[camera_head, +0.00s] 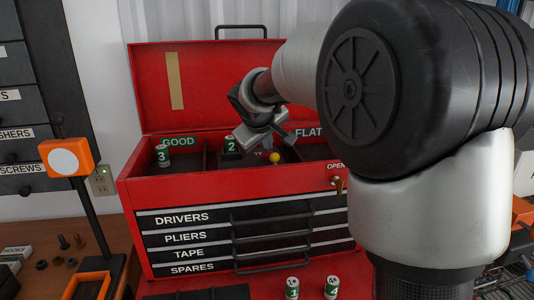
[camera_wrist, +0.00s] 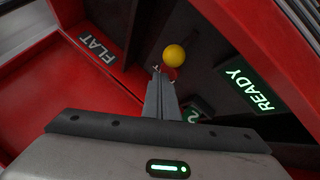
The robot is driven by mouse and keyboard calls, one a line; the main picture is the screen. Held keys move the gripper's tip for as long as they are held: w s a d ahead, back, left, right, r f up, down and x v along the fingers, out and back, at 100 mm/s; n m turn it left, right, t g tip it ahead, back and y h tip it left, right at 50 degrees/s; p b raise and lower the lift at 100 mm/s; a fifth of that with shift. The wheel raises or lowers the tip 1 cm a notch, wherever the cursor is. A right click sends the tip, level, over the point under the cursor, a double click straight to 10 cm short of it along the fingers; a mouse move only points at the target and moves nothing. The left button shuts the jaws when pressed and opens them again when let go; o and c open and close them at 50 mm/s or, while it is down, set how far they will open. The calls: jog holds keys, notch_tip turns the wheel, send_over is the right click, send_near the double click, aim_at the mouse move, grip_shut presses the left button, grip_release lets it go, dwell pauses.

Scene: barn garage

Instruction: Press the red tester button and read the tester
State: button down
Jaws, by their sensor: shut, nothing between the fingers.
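My gripper (camera_head: 262,147) is shut and empty, reaching down into the open top of the red toolbox. In the wrist view its closed fingertips (camera_wrist: 160,75) are at a small red part (camera_wrist: 171,73), which looks like the tester button and is mostly hidden; I cannot tell if they touch. A yellow ball (camera_wrist: 174,54) is just beyond the fingertips; it also shows in the head view (camera_head: 274,157). The tester display (camera_wrist: 250,90) glows green and reads READY. A green battery marked 2 (camera_head: 231,146) stands beside the gripper.
A battery marked 3 (camera_head: 163,156) stands in the GOOD compartment. The FLAT label (camera_head: 308,132) is right of the gripper. Batteries marked 1 (camera_head: 292,288) and 4 (camera_head: 332,288) stand in front of the toolbox (camera_head: 140,195). Its raised lid (camera_head: 220,85) rises behind the arm.

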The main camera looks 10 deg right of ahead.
aim_at(267, 156)
jog(key=shift+f+b, duration=0.35)
jog(key=shift+f, duration=0.1)
dwell(0.5)
jog(key=shift+r+p, duration=0.95)
jog(key=shift+r, duration=0.3)
notch_tip(267, 156, up, 5)
jog(key=p, duration=0.3)
jog(key=shift+p, duration=0.35)
jog(key=shift+s+r, duration=0.1)
